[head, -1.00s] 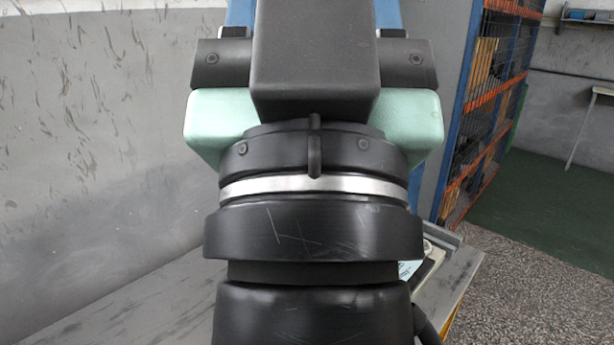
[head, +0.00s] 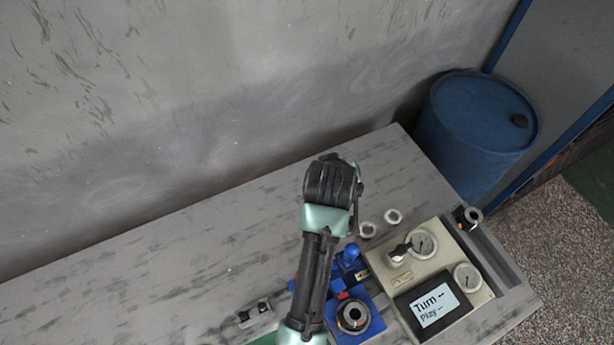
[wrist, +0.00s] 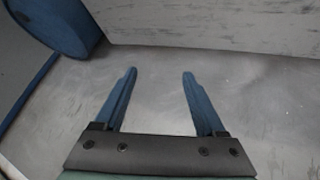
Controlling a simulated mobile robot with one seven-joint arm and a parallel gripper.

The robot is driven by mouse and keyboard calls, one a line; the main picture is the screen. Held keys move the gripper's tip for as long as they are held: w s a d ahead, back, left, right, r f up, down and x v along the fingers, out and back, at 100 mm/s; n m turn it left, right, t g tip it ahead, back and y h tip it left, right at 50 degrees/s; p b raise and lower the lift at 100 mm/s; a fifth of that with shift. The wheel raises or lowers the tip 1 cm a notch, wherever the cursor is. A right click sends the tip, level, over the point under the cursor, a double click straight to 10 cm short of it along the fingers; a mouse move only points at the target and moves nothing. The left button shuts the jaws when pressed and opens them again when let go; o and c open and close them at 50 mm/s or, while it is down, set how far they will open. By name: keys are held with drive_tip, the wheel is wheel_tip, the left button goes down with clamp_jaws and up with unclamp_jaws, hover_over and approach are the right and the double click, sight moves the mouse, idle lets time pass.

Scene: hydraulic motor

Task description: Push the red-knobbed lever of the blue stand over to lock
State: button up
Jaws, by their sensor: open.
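The blue stand (head: 372,328) is on the bench in the lower middle of the head view, with a dark ring-shaped part (head: 353,314) on it. A small red piece (head: 343,295) shows beside my arm; I cannot tell whether it is the lever's knob. My arm covers the stand's left part, and the lever is not clear. My gripper (wrist: 159,73) is open and empty in the wrist view, its two blue fingers apart over bare grey surface. The stand is not in the wrist view. In the head view the fingers are not visible.
A beige panel (head: 387,266) with gauges and a screen (head: 434,306) stands right of the stand. A blue barrel (head: 475,130) stands beyond the bench's far end. The bench (head: 130,275) is clear to the left.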

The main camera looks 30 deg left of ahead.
drive_tip(key=s+f+n+g+p, duration=0.1)
drive_tip(key=s+f+g, duration=0.1)
drive_tip(key=s, duration=0.3)
drive_tip(key=s+f+n+g+h+p, duration=0.1)
drive_tip(key=s+f+g+p, duration=0.1)
drive_tip(key=s+f, duration=0.2)
drive_tip(key=s+f+g+p, duration=0.1)
drive_tip(key=s+f+g, duration=0.2)
drive_tip(key=s, duration=0.5)
drive_tip(key=shift+d+f+n+h+p, duration=0.35)
drive_tip(key=shift+d+f+n+h, duration=0.05)
drive_tip(key=shift+f, duration=0.05)
drive_tip(key=shift+s+f, duration=0.1)
drive_tip(key=shift+f, duration=0.2)
wheel_tip(320, 180, down, 6)
drive_tip(key=b, duration=0.6)
drive_tip(key=shift+r, duration=0.15)
drive_tip(key=shift+f+b, duration=0.95)
drive_tip(key=shift+f, duration=0.55)
